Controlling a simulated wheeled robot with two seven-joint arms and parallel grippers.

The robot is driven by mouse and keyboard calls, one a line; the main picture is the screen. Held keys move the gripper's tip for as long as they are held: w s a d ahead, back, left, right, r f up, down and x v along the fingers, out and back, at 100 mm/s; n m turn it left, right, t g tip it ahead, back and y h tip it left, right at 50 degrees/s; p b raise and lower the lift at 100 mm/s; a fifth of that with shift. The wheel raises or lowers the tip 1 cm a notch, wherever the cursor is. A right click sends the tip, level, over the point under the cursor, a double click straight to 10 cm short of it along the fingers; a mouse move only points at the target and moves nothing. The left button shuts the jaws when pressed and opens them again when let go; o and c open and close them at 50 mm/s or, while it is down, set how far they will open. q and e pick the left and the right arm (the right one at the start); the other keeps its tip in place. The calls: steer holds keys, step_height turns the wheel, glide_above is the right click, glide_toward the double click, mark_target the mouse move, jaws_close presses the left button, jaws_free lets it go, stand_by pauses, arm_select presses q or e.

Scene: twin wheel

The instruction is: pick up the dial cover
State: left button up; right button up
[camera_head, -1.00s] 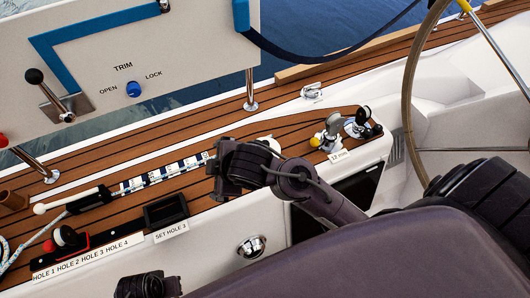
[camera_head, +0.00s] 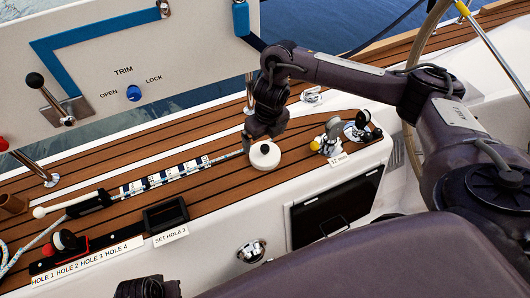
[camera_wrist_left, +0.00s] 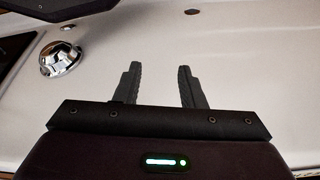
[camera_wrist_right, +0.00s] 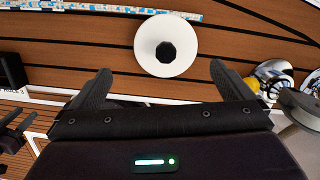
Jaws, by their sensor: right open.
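The dial cover, a white round disc with a black knob (camera_head: 264,155), lies on the teak deck left of the winch-like fittings. In the right wrist view the white disc (camera_wrist_right: 184,61) lies just beyond the fingers, centred between them. My right gripper (camera_head: 258,136) points down just behind the disc in the head view, and its fingers (camera_wrist_right: 160,72) are apart and empty. My left gripper (camera_head: 147,287) is at the bottom edge of the head view. Its fingers (camera_wrist_left: 157,84) are apart with nothing between them.
A striped rope (camera_head: 165,176) runs left of the disc. Metal fittings with a yellow part (camera_head: 328,142) stand to its right. A black open frame (camera_head: 166,215) and hole labels (camera_head: 88,259) lie at front left. The trim panel (camera_head: 190,40) stands behind.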

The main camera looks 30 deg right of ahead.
mark_target(265, 147)
steer(key=shift+d+f, duration=0.3)
steer(key=f, duration=0.2)
steer(key=f+b, duration=0.1)
steer(key=f, duration=0.1)
steer(key=w+f, duration=0.1)
steer(key=f, duration=0.2)
arm_select(q)
steer(key=r, duration=0.5)
steer(key=shift+s+d, duration=0.2)
arm_select(e)
steer(key=shift+c, duration=0.3)
steer(key=shift+r, duration=0.1)
steer(key=c, duration=0.6)
steer(key=shift+c, duration=0.2)
